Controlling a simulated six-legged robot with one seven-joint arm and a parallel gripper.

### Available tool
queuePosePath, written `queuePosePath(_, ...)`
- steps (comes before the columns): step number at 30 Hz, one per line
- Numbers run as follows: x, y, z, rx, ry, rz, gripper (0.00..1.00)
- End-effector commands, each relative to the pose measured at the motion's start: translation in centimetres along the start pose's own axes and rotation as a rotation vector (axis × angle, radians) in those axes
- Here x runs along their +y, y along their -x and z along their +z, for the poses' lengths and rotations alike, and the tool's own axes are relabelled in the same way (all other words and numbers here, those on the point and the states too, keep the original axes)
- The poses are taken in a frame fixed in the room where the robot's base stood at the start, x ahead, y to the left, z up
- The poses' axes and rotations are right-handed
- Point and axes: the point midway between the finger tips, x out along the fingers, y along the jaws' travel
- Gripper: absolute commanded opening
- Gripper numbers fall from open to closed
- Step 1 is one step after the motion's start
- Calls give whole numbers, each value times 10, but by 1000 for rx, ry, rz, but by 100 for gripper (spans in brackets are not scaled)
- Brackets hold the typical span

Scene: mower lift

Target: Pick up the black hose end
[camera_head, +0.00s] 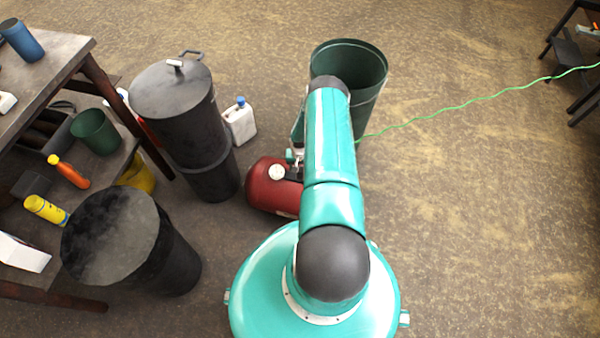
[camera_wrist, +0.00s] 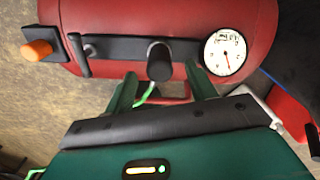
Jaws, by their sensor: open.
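The black hose end (camera_wrist: 159,62) shows in the wrist view in front of the black panel of a red tank (camera_wrist: 100,15). A light green hose (camera_wrist: 146,94) shows just below it. My gripper (camera_wrist: 161,72) is open, with its two green fingers apart on either side of the hose end. I cannot tell whether either finger touches it. In the head view the red tank (camera_head: 268,188) stands left of my arm, which hides the hose end and most of my gripper.
The tank carries a round gauge (camera_wrist: 225,52) and an orange knob (camera_wrist: 37,50). A dark green bin (camera_head: 370,68) is beyond my arm. Black drums (camera_head: 140,240), a white jug (camera_head: 240,122) and a cluttered bench (camera_head: 60,55) stand left. A green hose (camera_head: 470,100) runs right over open floor.

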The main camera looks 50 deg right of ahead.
Motion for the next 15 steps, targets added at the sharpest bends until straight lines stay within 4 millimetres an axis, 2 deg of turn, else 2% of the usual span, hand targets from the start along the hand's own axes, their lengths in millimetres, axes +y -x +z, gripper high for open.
queuePosePath(1,1,-9,2,-2,-1,0,56)
queuePosePath(6,1,-25,1,-1,0,0,56)
queuePosePath(14,1,-27,0,0,0,1,56)
queuePosePath(15,1,-27,1,0,0,1,50)
